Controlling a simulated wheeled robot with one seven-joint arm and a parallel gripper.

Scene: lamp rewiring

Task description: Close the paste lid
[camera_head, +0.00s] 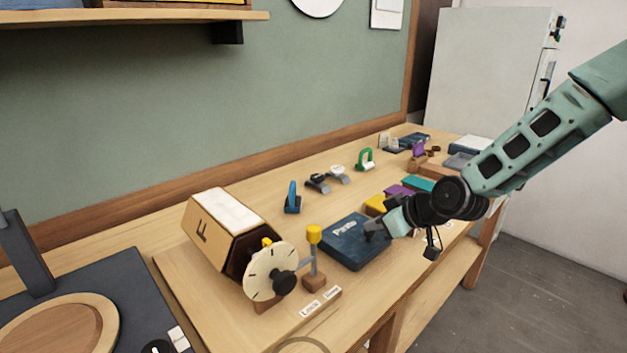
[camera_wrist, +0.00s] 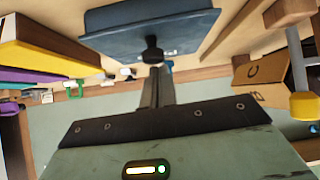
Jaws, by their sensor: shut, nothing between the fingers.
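The paste box (camera_head: 343,247) is a dark blue, flat box with pale "Paste" lettering on its top, near the middle of the bench. Its blue side also shows at the top of the wrist view (camera_wrist: 110,20), with a dark round knob (camera_wrist: 152,55) in front of it. My gripper (camera_head: 374,229) is at the right edge of the box and overlaps it in the head view. In the wrist view my gripper (camera_wrist: 157,85) has its dark fingers together, pointing towards the knob, with nothing held. I cannot tell whether it touches the box or how far the lid stands open.
A dial (camera_head: 259,274) and a yellow-topped lever (camera_head: 314,235) stand left of the box. Yellow (camera_head: 375,204), purple (camera_head: 399,192) and teal (camera_head: 419,184) blocks lie behind my gripper. A blue upright piece (camera_head: 292,198) stands behind the box. The bench front edge is close.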

